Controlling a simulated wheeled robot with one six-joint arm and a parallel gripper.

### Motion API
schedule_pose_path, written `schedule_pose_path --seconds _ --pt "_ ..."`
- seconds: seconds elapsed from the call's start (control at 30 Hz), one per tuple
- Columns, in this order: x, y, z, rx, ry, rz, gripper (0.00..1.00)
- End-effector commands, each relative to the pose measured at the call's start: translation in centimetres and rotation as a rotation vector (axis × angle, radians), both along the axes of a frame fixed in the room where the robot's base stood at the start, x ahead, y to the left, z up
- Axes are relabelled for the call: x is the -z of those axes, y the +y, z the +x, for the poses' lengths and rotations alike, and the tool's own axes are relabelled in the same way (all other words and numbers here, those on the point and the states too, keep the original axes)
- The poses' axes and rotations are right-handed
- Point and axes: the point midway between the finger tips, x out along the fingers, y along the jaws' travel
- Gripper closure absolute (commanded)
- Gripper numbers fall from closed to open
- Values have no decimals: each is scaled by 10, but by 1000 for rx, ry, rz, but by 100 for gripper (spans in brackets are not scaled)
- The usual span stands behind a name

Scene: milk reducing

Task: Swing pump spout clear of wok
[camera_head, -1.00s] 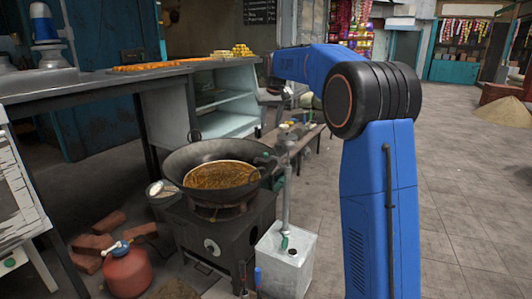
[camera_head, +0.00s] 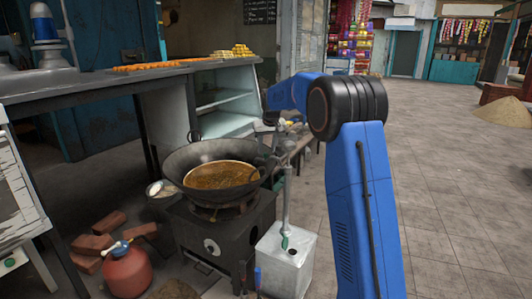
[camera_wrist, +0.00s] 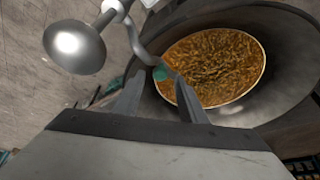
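The black wok (camera_head: 185,160) sits on a dark stove and holds brown, bubbling-looking contents; it also shows in the wrist view (camera_wrist: 285,45). The grey pump (camera_head: 286,205) stands upright on a pale square can just right of the wok. Its curved spout (camera_wrist: 143,45) ends in a green tip that overlaps the wok's edge in the wrist view. A round metal pump knob (camera_wrist: 75,45) is at upper left there. My gripper (camera_wrist: 160,98) is open, with the green tip appearing between and just beyond its fingers. Whether they touch is unclear. In the head view the gripper is small and hard to make out.
The pale can (camera_head: 285,262) stands beside the stove (camera_head: 225,240). A red gas cylinder (camera_head: 127,270) and bricks (camera_head: 95,243) lie at left. A counter (camera_head: 100,80) runs behind the wok. The paved floor (camera_head: 460,200) at right is clear.

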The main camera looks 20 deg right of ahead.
Motion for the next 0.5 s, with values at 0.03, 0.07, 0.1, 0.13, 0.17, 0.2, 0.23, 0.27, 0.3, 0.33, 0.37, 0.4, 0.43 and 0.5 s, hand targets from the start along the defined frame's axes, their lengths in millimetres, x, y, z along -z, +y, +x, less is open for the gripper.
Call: schedule_pose_path --seconds 0.03,0.07,0.1,0.13,0.17,0.2,0.23,0.27,0.3,0.33,0.37,0.4,0.43,0.5 --pt "7 0 2 0 1 0 62" --pt "10 0 4 0 1 0 62" --pt "13 0 5 0 1 0 62" --pt "16 0 6 0 1 0 62" --pt "18 0 7 0 1 0 62" --pt "20 0 8 0 1 0 62" --pt "22 0 9 0 0 0 62" --pt "23 0 9 0 0 0 62" --pt "24 -1 10 0 0 0 62" --pt "24 -1 10 0 0 0 62" --pt "25 -1 10 0 0 0 62" --pt "25 -1 10 0 -1 0 62" --pt "25 -1 10 0 -1 0 62" --pt "25 -1 10 0 -1 0 62"
